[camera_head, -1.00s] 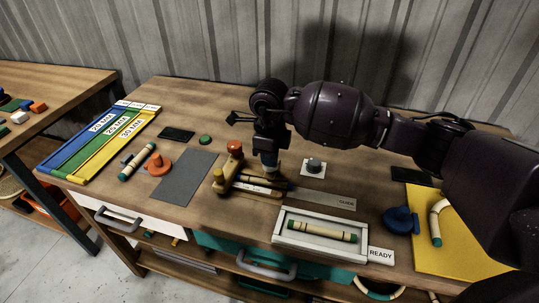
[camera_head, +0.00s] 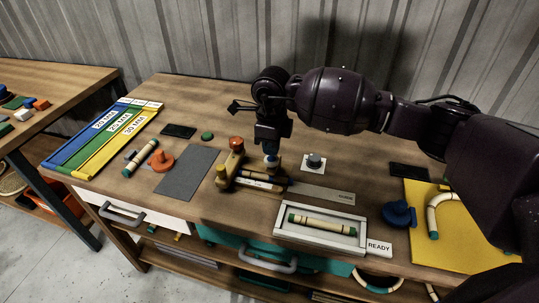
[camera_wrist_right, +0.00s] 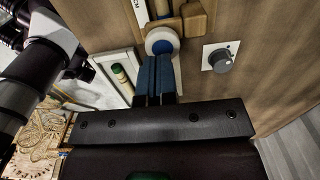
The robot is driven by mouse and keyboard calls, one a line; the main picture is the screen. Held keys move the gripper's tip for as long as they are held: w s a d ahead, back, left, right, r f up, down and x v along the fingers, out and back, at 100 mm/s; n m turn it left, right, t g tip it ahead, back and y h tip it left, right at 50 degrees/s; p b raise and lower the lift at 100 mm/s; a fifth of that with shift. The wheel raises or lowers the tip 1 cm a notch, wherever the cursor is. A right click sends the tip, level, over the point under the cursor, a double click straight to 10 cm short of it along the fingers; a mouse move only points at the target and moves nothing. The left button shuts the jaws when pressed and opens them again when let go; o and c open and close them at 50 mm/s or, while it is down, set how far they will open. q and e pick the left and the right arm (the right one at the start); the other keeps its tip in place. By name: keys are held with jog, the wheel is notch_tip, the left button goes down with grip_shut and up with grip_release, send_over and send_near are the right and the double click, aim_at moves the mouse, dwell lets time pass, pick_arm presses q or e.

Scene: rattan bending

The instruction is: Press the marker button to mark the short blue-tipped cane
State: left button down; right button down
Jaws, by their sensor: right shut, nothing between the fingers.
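The marker button, a pale round piece with a blue centre, shows in the wrist view (camera_wrist_right: 163,42). In the head view, its blue top (camera_head: 271,158) shows just under my right gripper (camera_head: 272,148). My right gripper is shut and empty, with its fingers (camera_wrist_right: 155,62) pointing at the button; I cannot tell if they touch it. A short pale cane (camera_head: 257,185) lies in the wooden fixture beside the button, with dark blue near its right end. The fixture carries an orange-red knob (camera_head: 236,142). My left gripper is out of view.
A white tray (camera_head: 283,237) marked READY holds a green-tipped cane (camera_head: 322,225). A grey dial on a white plate (camera_head: 313,168) stands right of the button. A blue knob (camera_head: 398,214) and yellow mat (camera_head: 465,250) lie further right. A grey mat (camera_head: 187,174) lies left.

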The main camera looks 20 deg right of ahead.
aim_at(271, 160)
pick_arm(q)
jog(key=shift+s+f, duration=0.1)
pick_arm(e)
notch_tip(271, 160, up, 10)
jog(key=shift+r, duration=0.15)
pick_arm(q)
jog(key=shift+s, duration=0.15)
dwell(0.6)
